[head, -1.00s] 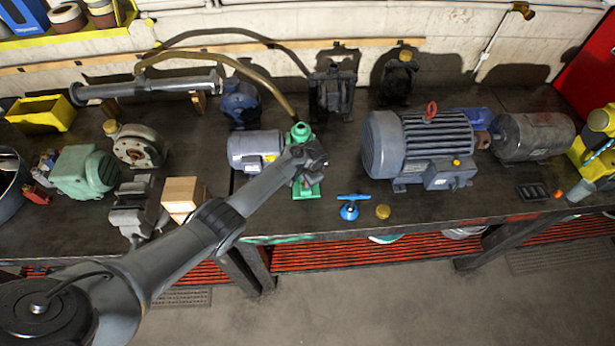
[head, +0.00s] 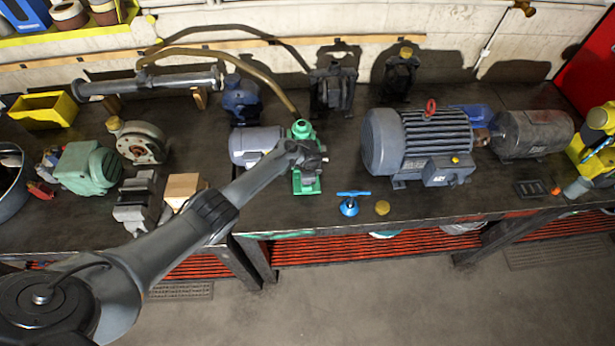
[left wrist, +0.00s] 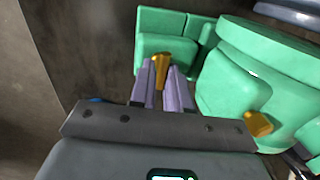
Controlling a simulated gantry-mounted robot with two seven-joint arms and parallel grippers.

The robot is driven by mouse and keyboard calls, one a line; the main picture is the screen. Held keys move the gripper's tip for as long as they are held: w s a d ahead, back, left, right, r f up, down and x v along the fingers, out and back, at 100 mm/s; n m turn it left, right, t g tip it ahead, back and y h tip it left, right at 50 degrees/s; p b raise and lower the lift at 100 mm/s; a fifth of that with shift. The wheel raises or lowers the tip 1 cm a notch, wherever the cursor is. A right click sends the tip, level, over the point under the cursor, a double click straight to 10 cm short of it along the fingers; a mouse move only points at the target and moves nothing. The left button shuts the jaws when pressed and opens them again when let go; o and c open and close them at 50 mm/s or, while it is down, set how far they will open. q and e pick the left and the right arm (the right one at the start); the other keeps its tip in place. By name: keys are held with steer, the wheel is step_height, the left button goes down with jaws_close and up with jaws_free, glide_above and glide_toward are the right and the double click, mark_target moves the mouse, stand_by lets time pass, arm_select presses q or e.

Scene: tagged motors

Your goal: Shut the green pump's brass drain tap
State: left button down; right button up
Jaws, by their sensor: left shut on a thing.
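The green pump (head: 306,187) stands upright on the dark workbench, at the middle of the head view, partly covered by my left arm. Its green body (left wrist: 270,55) fills the upper right of the left wrist view. My left gripper (head: 314,160) is at the front of the pump. In the left wrist view the left gripper (left wrist: 164,82) is shut, with its two grey-purple fingers on either side of the brass drain tap (left wrist: 161,62). A second brass fitting (left wrist: 258,124) shows on the pump further right. My right gripper is out of view.
A large grey motor (head: 405,140) stands right of the pump, and a small grey-blue motor (head: 254,145) close to its left. A blue-handled valve (head: 349,206) and a brass cap (head: 382,208) lie near the bench's front edge. A brown hose (head: 235,57) arches behind.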

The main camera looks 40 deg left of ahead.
mark_target(308, 188)
arm_select(q)
steer(key=c, duration=1.1)
jaws_free()
steer(key=shift+r, duration=0.1)
steer(key=shift+s+d+r+p, duration=0.25)
steer(key=shift+r+p, duration=0.25)
steer(key=shift+r, duration=1.25)
steer(key=shift+s+d+r+p, duration=0.25)
steer(key=shift+r+p, duration=0.25)
steer(key=shift+r, duration=1.2)
steer(key=shift+s+d+r+p, duration=0.25)
steer(key=shift+r+p, duration=0.25)
steer(key=shift+r, duration=1.25)
